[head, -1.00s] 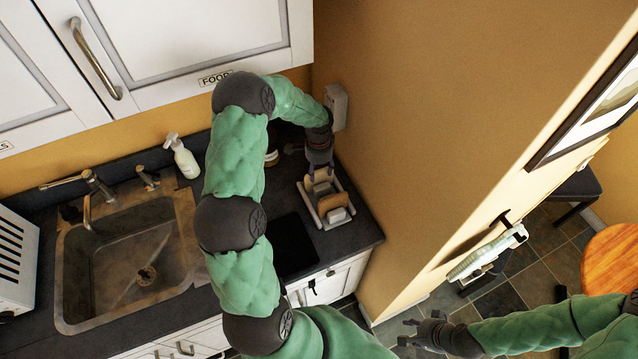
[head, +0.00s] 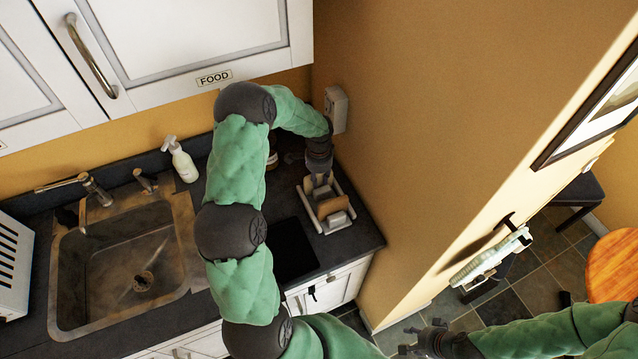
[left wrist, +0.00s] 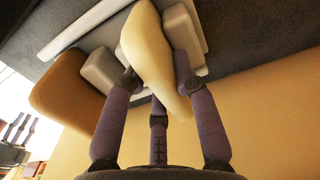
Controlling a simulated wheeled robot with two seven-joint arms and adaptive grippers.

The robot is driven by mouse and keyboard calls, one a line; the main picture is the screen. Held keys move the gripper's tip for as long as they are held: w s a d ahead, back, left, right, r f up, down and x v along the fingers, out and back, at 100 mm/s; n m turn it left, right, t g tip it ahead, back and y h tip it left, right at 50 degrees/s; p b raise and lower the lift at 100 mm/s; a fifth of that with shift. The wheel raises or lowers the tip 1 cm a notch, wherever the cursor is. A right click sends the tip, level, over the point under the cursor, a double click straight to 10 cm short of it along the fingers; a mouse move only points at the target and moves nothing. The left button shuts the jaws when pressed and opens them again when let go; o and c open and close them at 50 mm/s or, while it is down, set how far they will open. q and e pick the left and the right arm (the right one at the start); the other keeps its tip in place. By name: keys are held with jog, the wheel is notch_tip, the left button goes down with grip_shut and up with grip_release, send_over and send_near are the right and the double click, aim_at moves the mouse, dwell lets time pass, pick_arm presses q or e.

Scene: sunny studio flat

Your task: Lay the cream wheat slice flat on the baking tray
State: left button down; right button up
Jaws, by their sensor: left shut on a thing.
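A cream slice (left wrist: 150,45) stands on edge between the fingers of my left gripper (left wrist: 160,85) in the left wrist view. The gripper is shut on it. In the head view my left gripper (head: 319,172) reaches down at the back of a pale slotted rack (head: 345,222), and the slice is mostly hidden there. I cannot tell whether the slice is clear of the rack. A flat black square (head: 293,248), perhaps the baking tray, lies on the counter left of the rack, partly behind my arm. My right gripper (head: 418,339) is low at the right, empty, its fingers apart.
A tan-brown slice (head: 332,206) stands in the rack, also close beside the cream slice in the left wrist view (left wrist: 65,92). The wall (head: 420,130) is close right of the rack. A sink (head: 125,265) and spray bottle (head: 183,162) are at the left; a cabinet (head: 190,40) overhangs.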

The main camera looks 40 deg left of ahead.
pick_arm(q)
jog(key=shift+r, duration=0.15)
dwell(0.5)
jog(key=shift+r+p, duration=2.6)
jog(key=shift+r, duration=1.8)
jog(key=shift+f, duration=0.1)
